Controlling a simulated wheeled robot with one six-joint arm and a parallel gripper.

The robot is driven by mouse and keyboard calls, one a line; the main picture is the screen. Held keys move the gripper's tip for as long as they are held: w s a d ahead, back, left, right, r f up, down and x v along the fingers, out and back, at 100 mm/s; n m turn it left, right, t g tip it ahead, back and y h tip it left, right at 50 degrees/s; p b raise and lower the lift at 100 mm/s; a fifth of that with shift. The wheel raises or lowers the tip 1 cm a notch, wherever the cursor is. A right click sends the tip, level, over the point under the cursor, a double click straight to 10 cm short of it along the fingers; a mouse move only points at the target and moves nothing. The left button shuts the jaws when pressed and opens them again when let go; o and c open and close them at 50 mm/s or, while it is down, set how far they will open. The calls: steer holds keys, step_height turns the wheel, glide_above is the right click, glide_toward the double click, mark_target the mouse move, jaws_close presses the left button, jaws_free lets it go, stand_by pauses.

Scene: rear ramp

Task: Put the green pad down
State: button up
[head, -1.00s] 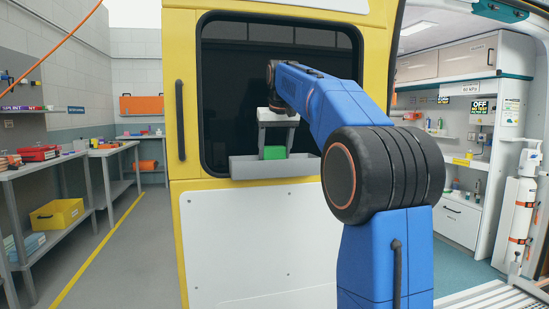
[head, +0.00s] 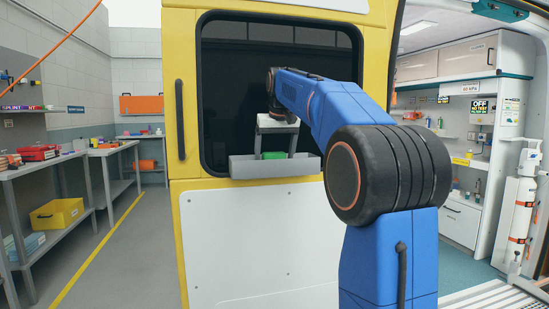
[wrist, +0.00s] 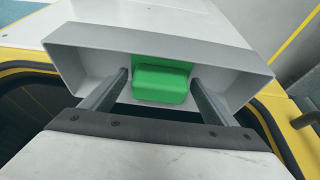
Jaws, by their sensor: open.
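The green pad (wrist: 162,82) sits inside a shallow grey tray (wrist: 85,62) fixed below the dark window of the yellow vehicle door. In the head view only the top of the pad (head: 274,155) shows above the front wall of the tray (head: 300,168). My gripper (head: 275,150) reaches down into the tray from above. In the wrist view my gripper (wrist: 160,85) has its two fingers apart, one on each side of the pad, with a gap visible on both sides. The underside of the pad is hidden.
The dark window (head: 235,100) is right behind the tray. A white panel (head: 255,240) covers the door below it. Shelves with a yellow bin (head: 57,214) stand at the left. The vehicle's open interior is at the right.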

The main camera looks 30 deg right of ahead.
steer(key=v, duration=1.2)
steer(key=s+a+f+n, duration=0.1)
steer(key=s+a+f, duration=0.5)
steer(key=s+f, duration=0.3)
steer(key=s+a+f+n, duration=0.1)
steer(key=s+a+f, duration=0.5)
steer(key=s+f, duration=0.25)
steer(key=s+a+f, duration=0.1)
steer(key=s+f, duration=0.5)
steer(key=f, duration=0.3)
steer(key=s+a+f, duration=0.2)
steer(key=s+f, duration=0.3)
steer(key=f, duration=0.4)
steer(key=s+a+f+n+y, duration=0.1)
steer(key=s+a+f, duration=0.1)
steer(key=s+f, duration=0.4)
step_height(320, 180, down, 3)
steer(key=shift+s+f+t, duration=0.15)
steer(key=shift+s+t, duration=0.15)
steer(key=shift+s, duration=0.05)
